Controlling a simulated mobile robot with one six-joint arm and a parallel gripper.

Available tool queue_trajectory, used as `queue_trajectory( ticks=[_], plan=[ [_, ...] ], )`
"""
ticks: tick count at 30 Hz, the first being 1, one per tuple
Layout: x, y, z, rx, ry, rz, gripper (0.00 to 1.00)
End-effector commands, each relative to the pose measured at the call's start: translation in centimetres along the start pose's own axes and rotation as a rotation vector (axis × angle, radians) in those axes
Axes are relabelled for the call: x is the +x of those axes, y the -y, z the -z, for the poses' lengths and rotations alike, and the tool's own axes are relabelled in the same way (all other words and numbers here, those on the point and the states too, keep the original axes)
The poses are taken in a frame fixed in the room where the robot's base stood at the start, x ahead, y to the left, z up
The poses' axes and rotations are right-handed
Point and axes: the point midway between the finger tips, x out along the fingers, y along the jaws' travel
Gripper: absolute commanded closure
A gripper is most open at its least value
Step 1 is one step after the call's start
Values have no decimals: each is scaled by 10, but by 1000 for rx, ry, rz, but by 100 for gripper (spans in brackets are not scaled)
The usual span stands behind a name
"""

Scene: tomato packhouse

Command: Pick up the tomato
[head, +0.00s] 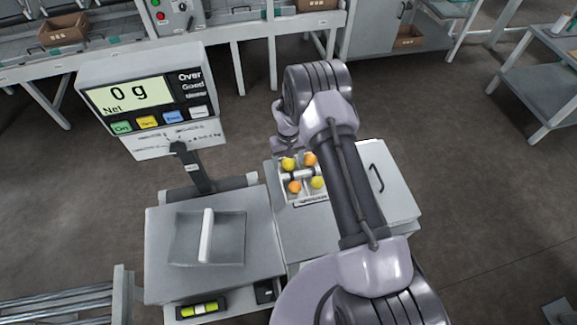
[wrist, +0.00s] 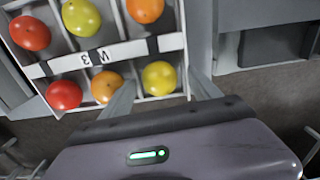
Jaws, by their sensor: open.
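The far row there has a red tomato (wrist: 30,33), a yellow one (wrist: 81,17) and an orange one (wrist: 145,8). The near row has a red tomato (wrist: 64,94), an orange one (wrist: 107,87) and a yellow one (wrist: 159,78). My gripper (wrist: 162,84) is open, its fingers appearing either side of the near yellow tomato; their height above it is unclear. In the head view my arm hides part of the tray; yellow (head: 288,163) and orange (head: 294,187) tomatoes show.
A scale with a display (head: 125,95) reading 0 g stands left of the tray.

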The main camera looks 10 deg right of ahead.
Motion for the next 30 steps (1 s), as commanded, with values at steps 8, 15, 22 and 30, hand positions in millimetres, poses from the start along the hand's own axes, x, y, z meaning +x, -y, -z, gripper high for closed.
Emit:
queue_trajectory(
  ticks=[8, 15, 22, 30],
  plan=[
    [-1, 0, 0, -1, -1, 0, 52],
    [-1, 0, 0, -1, -1, 0, 74],
    [-6, 0, 1, -1, -2, 0, 74],
    [-42, 0, 1, -1, -2, 0, 74]
  ],
)
